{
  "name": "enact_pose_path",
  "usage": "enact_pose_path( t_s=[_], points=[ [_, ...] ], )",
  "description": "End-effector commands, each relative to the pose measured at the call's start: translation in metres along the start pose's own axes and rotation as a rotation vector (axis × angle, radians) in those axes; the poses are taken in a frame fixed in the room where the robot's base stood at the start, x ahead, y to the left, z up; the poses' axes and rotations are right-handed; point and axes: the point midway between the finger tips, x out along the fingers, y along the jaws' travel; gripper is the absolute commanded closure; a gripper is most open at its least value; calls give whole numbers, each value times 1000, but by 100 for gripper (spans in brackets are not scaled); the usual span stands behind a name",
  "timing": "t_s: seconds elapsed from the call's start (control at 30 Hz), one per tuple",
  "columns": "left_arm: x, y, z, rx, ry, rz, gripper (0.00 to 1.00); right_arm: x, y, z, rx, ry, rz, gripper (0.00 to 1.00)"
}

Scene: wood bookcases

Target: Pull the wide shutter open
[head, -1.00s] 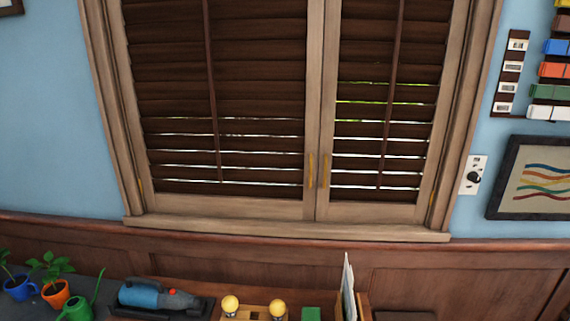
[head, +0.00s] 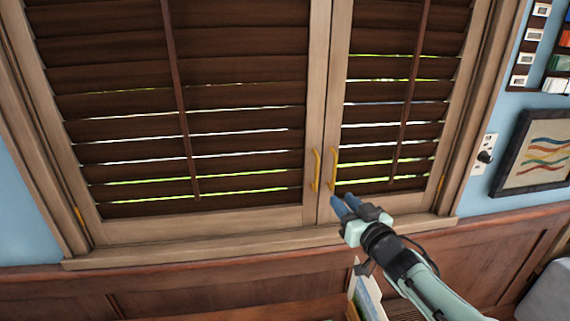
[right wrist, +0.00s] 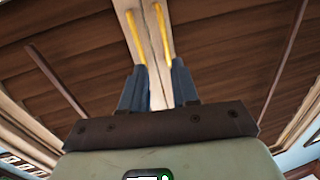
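The wide shutter (head: 230,65) is the left dark slatted panel of the window in the head view and looks closed. Its yellow handle (head: 317,170) is upright on the inner edge, beside the narrow shutter's handle (head: 333,170). My right gripper (head: 342,204) is open and empty, just below the handles and nearer the narrow shutter's one. In the right wrist view, which looks upside down, the gripper (right wrist: 159,68) has its fingers apart, with the wide shutter's handle (right wrist: 164,35) between and beyond the tips. Contact is not visible. My left gripper is out of view.
The narrow shutter (head: 385,75) is closed on the right. The window sill (head: 200,250) juts out beneath the shutters. A framed picture (head: 540,155) and a wall switch plate (head: 486,152) are to the right. Papers (head: 367,295) stand below the gripper.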

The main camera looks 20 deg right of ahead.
Motion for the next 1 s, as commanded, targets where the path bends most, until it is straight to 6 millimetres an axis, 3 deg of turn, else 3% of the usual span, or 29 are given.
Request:
enact_pose_path(
  t_s=[0.1,0.27,0.77,1.0],
  points=[
    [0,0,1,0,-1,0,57,-1,-4,-11,-28,14,-4,70],
    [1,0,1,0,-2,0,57,9,-5,-11,-30,13,-5,70],
    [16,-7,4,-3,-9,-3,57,81,-6,-11,-17,17,-10,70],
    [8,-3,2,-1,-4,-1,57,104,-7,-15,-19,18,-9,70]
  ],
)
